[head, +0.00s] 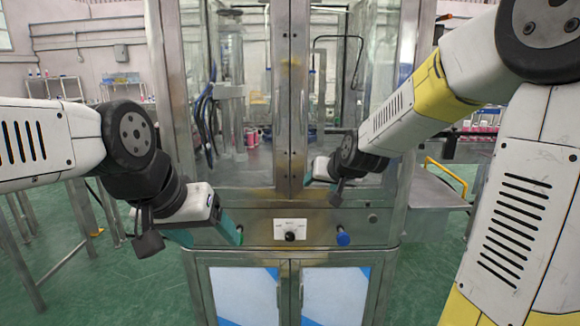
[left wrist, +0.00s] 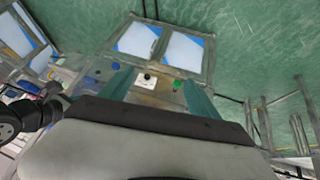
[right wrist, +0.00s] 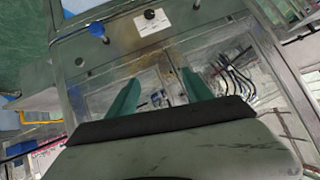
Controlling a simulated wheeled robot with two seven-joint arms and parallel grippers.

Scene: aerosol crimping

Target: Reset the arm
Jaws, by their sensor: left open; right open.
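My left gripper (head: 206,234) is in front of the left part of the machine's control panel (head: 265,225), close to the green button (head: 240,236). In the left wrist view its teal fingers (left wrist: 160,90) are spread apart with nothing between them. My right gripper (head: 314,178) is in front of the glass doors, above the panel, and partly hidden behind its own wrist. In the right wrist view its teal fingers (right wrist: 158,95) are spread and empty. Both arms are bent, with the right arm raised higher.
The metal machine (head: 298,100) has glass doors, with hoses and pink items (head: 250,138) inside. Its panel carries a black knob (head: 290,236) and a blue button (head: 343,237). A metal side table (head: 435,190) stands right. Green floor (head: 120,285) is open at left.

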